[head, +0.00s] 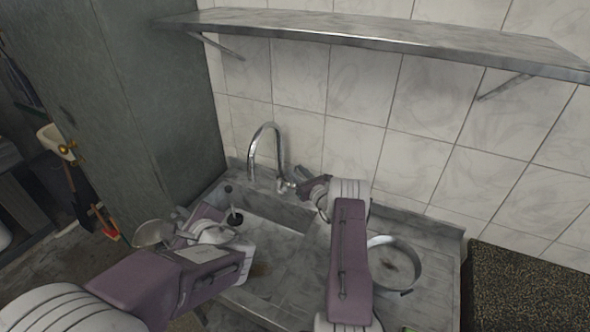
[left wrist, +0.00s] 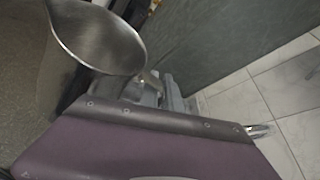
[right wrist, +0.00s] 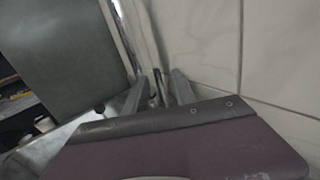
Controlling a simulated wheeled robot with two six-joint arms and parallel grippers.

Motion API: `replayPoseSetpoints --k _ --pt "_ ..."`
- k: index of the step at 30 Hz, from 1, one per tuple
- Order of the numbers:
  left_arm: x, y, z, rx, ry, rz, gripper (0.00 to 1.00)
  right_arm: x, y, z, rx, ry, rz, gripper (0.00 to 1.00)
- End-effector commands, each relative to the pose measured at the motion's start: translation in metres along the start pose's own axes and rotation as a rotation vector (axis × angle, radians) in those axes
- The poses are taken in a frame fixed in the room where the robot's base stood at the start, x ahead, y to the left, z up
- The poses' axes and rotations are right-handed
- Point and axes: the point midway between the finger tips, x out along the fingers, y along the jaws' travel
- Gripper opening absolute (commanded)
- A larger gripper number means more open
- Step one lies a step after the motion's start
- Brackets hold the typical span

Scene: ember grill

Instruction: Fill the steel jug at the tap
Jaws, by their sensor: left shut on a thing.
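My left gripper (head: 178,232) is shut on the steel jug (head: 150,234), whose round open rim shows left of the sink. In the left wrist view the jug (left wrist: 95,45) is large at the upper left, with my left fingers (left wrist: 165,92) at its handle side. Its inside bottom is hidden. The chrome gooseneck tap (head: 264,145) rises at the back of the sink basin (head: 270,209); I see no water running. My right gripper (head: 298,184) is at the tap's base. In the right wrist view its fingers (right wrist: 162,90) are apart, with a thin metal part between them.
A round steel pan (head: 393,264) lies on the ribbed drainboard to the right. A thin rod on a black disc (head: 235,216) stands in the basin. A steel shelf (head: 380,36) runs above. A tall grey-green cabinet side (head: 130,100) closes off the left. A dark speckled block (head: 525,290) is at right.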

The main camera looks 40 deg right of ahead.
Motion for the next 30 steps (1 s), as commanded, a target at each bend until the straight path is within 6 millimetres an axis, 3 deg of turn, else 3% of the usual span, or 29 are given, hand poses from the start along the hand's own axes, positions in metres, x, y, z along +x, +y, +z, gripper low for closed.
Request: replayPoseSetpoints --k 4,12,16,30 --pt "-0.0005 -0.0008 0.0012 0.0 -0.001 -0.001 0.0 0.0126 0.0007 0.0001 0.001 0.0 0.001 0.32" --pt "-0.0004 -0.0007 0.0011 0.0 -0.001 -0.001 0.0 0.0146 0.0004 0.0 0.001 0.0 0.0 0.32" --pt "-0.0004 -0.0007 0.0011 0.0 -0.001 -0.001 0.0 0.0144 0.0005 0.0 0.001 0.0 0.0 0.0" --pt "-0.0004 -0.0007 0.0011 0.0 -0.001 0.0 0.0 0.0142 0.0004 0.0 0.001 0.0 0.0 0.0"
